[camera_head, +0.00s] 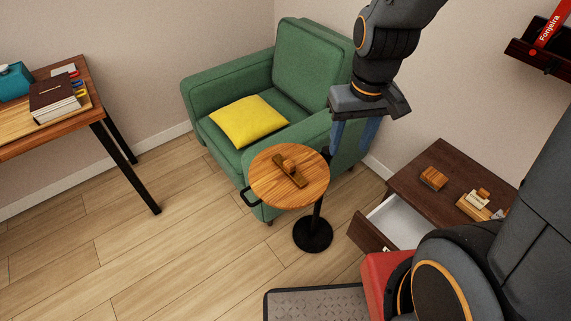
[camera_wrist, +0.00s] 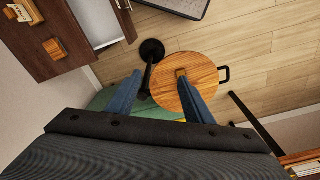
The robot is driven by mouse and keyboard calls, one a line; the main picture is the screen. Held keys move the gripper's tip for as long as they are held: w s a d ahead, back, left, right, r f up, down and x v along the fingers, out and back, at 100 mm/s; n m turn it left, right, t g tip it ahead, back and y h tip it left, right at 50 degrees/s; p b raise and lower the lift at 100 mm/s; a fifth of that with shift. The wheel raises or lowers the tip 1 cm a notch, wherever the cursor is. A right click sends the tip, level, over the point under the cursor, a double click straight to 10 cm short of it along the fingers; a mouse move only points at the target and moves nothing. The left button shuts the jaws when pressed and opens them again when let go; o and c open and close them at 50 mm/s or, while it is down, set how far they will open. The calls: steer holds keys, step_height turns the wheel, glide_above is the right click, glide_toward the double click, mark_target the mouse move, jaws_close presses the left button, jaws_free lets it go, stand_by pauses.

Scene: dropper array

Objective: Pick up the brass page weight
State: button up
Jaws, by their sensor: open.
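A brown-gold bar with a raised knob (camera_head: 290,172), which looks like the brass page weight, lies on the round wooden side table (camera_head: 262,190). In the wrist view a small part of it (camera_wrist: 181,72) shows just beyond the tip of the right finger; the rest is hidden. My gripper (camera_head: 349,150) is open and empty, with its blue fingers pointing down. In the head view it hangs to the right of the table, in front of the armchair. In the wrist view its fingertips (camera_wrist: 160,76) appear across the table's edge, apart from the weight.
A green armchair (camera_head: 215,88) with a yellow cushion (camera_head: 249,121) stands behind the table. A dark cabinet (camera_head: 455,163) with an open drawer (camera_head: 372,232) is at right, bearing wooden items. A desk (camera_head: 75,70) is at left. The floor between is clear.

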mark_target(289, 164)
steer(key=w+a+f+n+b, duration=0.1)
steer(key=w+a+f, duration=0.2)
steer(key=a+f, duration=0.1)
steer(key=w+a+f+n+b, duration=0.2)
steer(key=w+a+f, duration=0.2)
steer(key=w+a+f+n+b, duration=0.2)
steer(key=w+a+f, duration=0.2)
steer(key=f, duration=0.1)
steer(key=shift+f+y, duration=0.1)
steer(key=shift+y, duration=0.2)
steer(key=shift+w+a+f, duration=0.15)
steer(key=shift+f, duration=1.75)
steer(key=shift+w+a+f, duration=0.1)
steer(key=shift+a+f, duration=0.05)
steer(key=shift+f, duration=1.7)
steer(key=shift+c, duration=0.2)
steer(key=c, duration=1.1)
jaws_close()
steer(key=shift+r, duration=0.1)
